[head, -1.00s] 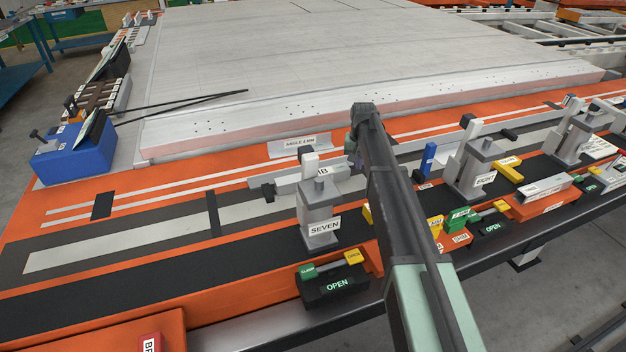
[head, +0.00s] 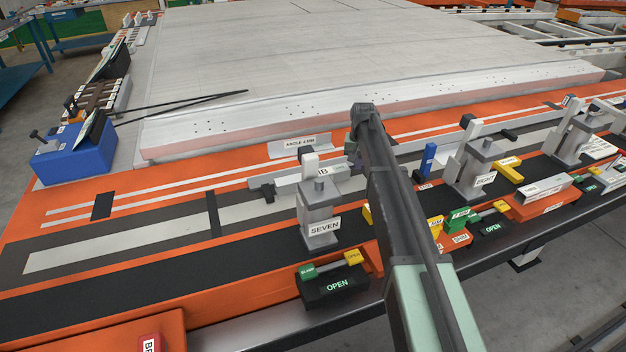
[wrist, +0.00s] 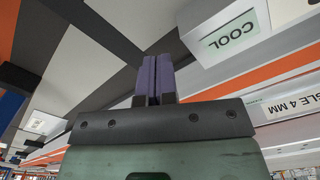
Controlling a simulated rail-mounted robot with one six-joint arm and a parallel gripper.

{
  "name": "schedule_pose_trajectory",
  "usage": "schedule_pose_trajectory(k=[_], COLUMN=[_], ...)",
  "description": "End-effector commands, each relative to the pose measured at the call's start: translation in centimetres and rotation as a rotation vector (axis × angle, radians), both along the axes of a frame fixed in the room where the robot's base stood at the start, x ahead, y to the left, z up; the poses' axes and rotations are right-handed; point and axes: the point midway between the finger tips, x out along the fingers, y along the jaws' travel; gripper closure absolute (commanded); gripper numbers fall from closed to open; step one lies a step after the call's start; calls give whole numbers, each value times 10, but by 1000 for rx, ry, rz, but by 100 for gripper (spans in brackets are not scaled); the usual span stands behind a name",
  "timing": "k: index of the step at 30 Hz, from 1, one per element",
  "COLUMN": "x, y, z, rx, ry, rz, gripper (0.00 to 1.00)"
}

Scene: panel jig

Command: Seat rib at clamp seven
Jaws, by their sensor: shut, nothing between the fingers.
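Clamp seven (head: 319,212) is a grey post labelled SEVEN in the head view, with a light upright arm and a black tip. The rib (head: 290,184), a light metal bar with a partly hidden label, lies behind the clamp post, which covers part of it. Whether it sits fully against its stop cannot be told. My gripper (head: 353,152) is right of the rib, mostly hidden by my arm. In the wrist view its purple fingers (wrist: 153,79) are together and empty. The black box (head: 336,284) in front of clamp seven reads OPEN.
A metal angle (head: 299,145) labelled ANGLE 4 MM lies behind the rib. Clamp eight (head: 479,170) and a blue upright block (head: 428,158) stand to the right. The large panel (head: 330,60) fills the back. The rail strip to the left is mostly clear.

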Motion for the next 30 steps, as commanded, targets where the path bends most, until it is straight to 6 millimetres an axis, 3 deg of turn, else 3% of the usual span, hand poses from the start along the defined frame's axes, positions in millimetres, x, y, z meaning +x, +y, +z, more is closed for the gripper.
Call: schedule_pose_trajectory(k=[30], x=[-4], y=[12], z=[0], rx=[0], ry=[0], rz=[1], gripper=[100])
